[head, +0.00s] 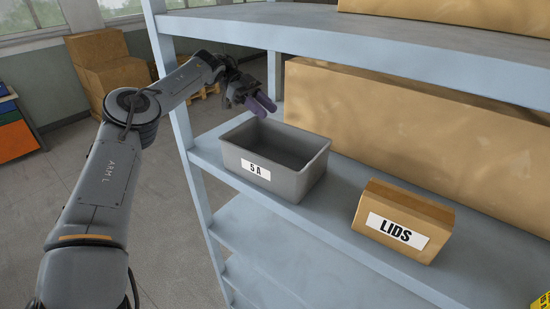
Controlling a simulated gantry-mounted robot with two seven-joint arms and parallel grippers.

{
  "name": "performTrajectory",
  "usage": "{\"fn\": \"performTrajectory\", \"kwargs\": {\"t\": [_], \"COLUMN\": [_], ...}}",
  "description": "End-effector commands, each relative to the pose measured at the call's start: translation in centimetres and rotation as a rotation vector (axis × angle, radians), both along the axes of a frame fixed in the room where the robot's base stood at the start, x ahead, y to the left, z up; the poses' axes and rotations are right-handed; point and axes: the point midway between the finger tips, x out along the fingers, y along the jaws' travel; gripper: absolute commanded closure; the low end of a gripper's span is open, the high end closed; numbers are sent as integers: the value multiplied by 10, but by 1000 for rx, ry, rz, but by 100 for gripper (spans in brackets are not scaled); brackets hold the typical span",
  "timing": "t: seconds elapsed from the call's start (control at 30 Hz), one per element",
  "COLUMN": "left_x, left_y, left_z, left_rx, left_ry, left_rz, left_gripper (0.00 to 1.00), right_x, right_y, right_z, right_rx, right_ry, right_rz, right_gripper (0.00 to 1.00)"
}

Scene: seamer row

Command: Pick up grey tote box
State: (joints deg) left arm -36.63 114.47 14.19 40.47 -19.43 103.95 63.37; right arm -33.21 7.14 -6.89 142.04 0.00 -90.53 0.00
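The grey tote box (309,180) stands upright on the light blue shelf, with a white label reading "5A" on its front. Its top is open and the inside I can see is empty. My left gripper (264,106) is above and behind the tote's back left corner, apart from it. Its two purple-tipped fingers point down and to the right and hold nothing that I can see. They overlap in this view, so the gap between them is unclear.
A cardboard box marked "LIDS" (405,219) stands to the right of the tote on the same shelf (340,230). A long cardboard box (400,130) lies behind both. An upper shelf (400,48) hangs above, and a blue post (186,135) stands left of the tote.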

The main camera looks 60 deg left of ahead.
Motion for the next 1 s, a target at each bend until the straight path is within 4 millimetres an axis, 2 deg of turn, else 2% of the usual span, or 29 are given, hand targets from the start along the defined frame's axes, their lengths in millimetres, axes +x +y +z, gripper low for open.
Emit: {"fn": "performTrajectory", "kwargs": {"t": [0.2,0.47,0.73,1.0], "left_x": [9,14,32,39], "left_y": [-21,-31,-56,-72], "left_z": [-9,-14,-18,-31], "left_rx": [0,1,1,1], "left_ry": [-2,-3,-1,-3], "left_rz": [-2,-3,-4,-2], "left_gripper": [64,64,64,64], "right_x": [0,0,0,0], "right_y": [0,0,2,2], "right_z": [4,7,27,31], "right_rx": [-1,0,7,9], "right_ry": [1,0,-1,-2], "right_rz": [1,-1,-5,-6], "right_gripper": [0,0,0,0]}}
